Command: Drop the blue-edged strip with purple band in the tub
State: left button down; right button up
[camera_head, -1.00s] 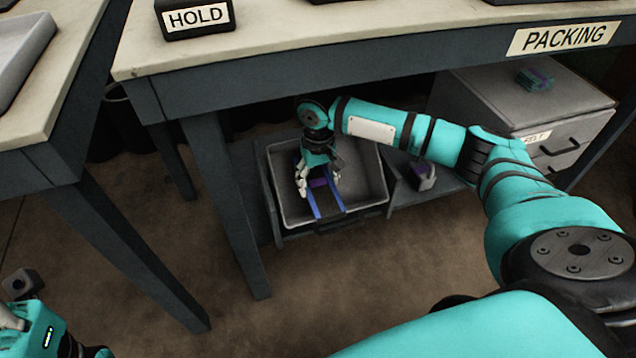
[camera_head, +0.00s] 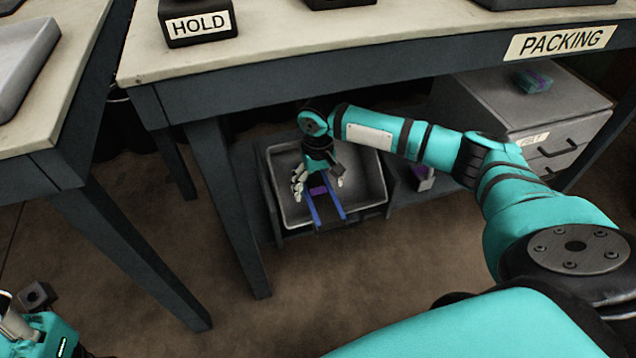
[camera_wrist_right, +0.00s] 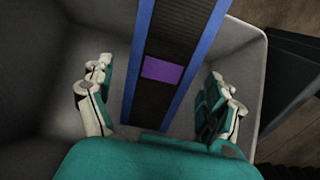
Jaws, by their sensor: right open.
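The strip (camera_head: 325,211) is dark with blue edges and a purple band. It lies in the grey tub (camera_head: 374,178) under the packing table, with its near end at the tub's front wall. The strip also shows in the right wrist view (camera_wrist_right: 170,45), between the spread fingers and touching neither. My right gripper (camera_head: 319,184) is open and inside the tub, just above the strip; it also shows in the right wrist view (camera_wrist_right: 163,100). My left gripper (camera_head: 20,300) shows only partly at the lower left corner, and its fingers cannot be made out clearly.
The packing table (camera_head: 400,60) overhangs the tub, and its leg (camera_head: 228,200) stands just left of it. A grey drawer cabinet (camera_head: 510,115) stands at right with a teal and purple bundle (camera_head: 533,82) on top. Another purple item (camera_head: 424,178) sits right of the tub. A HOLD sign (camera_head: 198,24) is on the table.

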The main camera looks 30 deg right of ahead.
aim_at(318, 189)
jog(key=shift+r+b, duration=0.35)
jog(key=shift+b, duration=0.25)
notch_tip(318, 189, up, 8)
jog(key=p, duration=0.4)
